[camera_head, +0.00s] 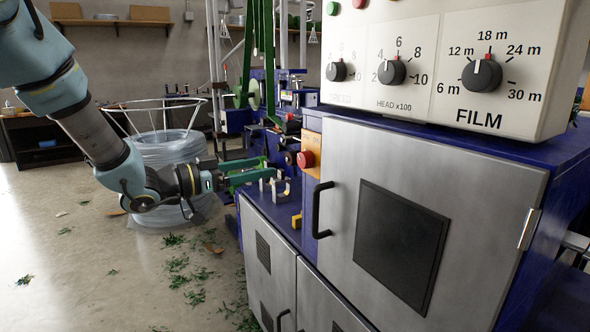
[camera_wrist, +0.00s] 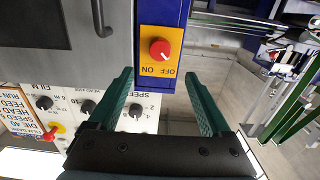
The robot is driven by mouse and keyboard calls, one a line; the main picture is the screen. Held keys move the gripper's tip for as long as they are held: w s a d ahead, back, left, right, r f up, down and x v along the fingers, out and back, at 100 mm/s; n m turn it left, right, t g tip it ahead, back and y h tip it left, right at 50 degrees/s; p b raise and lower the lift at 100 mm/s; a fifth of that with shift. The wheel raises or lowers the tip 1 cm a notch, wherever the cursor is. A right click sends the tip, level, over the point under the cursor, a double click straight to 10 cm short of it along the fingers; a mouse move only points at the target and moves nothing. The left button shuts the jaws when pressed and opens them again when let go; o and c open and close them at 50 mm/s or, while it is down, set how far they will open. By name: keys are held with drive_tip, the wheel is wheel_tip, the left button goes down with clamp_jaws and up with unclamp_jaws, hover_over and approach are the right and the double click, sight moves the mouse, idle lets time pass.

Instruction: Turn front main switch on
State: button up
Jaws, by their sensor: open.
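The main switch is a red round knob (camera_wrist: 160,50) on an orange plate, with ON and OFF labels upside down in the wrist view. A small pale mark on the knob appears to point toward the OFF side. The knob (camera_head: 306,159) also shows in the head view, on the blue machine side left of the steel door. My gripper (camera_wrist: 160,78) has green fingers, spread wide and empty. In the wrist view the fingertips lie to either side of the plate's lower edge, apart from the knob. In the head view my gripper (camera_head: 268,174) is left of the knob.
A steel door (camera_head: 335,165) with a black handle is right of the switch. The control panel (camera_head: 440,65) with black dials juts out above it. Small metal brackets (camera_head: 282,188) stand on the ledge below my gripper. A wrapped coil (camera_head: 165,150) stands on the floor behind my arm.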

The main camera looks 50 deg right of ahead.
sight(301, 159)
drive_tip(key=p+x, duration=0.2)
drive_tip(key=x, duration=0.8)
drive_tip(key=shift+s+d+p, duration=0.15)
drive_tip(key=shift+d+p, duration=0.15)
drive_tip(key=shift+c, duration=0.2)
clamp_jaws()
